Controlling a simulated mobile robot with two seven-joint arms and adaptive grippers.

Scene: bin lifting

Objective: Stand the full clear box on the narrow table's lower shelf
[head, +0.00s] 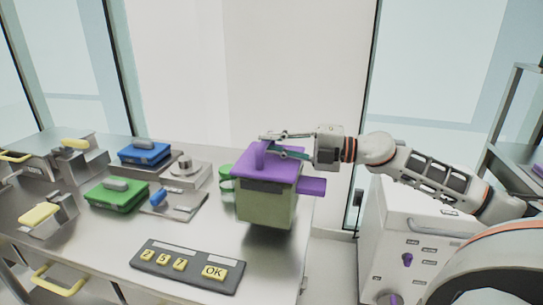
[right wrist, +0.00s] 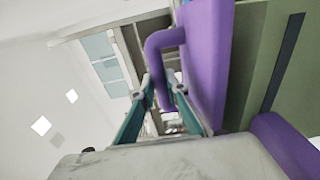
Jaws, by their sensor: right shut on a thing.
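A box with an olive-green body (head: 268,205) and a purple lid (head: 285,172) is at the right end of the steel table, upright. I cannot tell whether its base touches the tabletop, and its contents are hidden. My right gripper (head: 268,144) comes in from the right above the lid and is shut on the lid's purple handle. In the right wrist view the fingertips (right wrist: 162,88) are at the purple handle (right wrist: 160,42), beside the lid (right wrist: 207,60). My left gripper is not in view. A metal rack (head: 515,75) with a shelf shows partly at the right edge; I cannot tell whether it is the narrow table.
The steel table (head: 105,245) carries a keypad (head: 188,266), a blue case (head: 145,153), a green case (head: 117,195), a scale-like device (head: 186,171) and a green mug (head: 226,183) close to the box. A white cabinet (head: 410,225) with purple knobs stands right of the table, across a gap.

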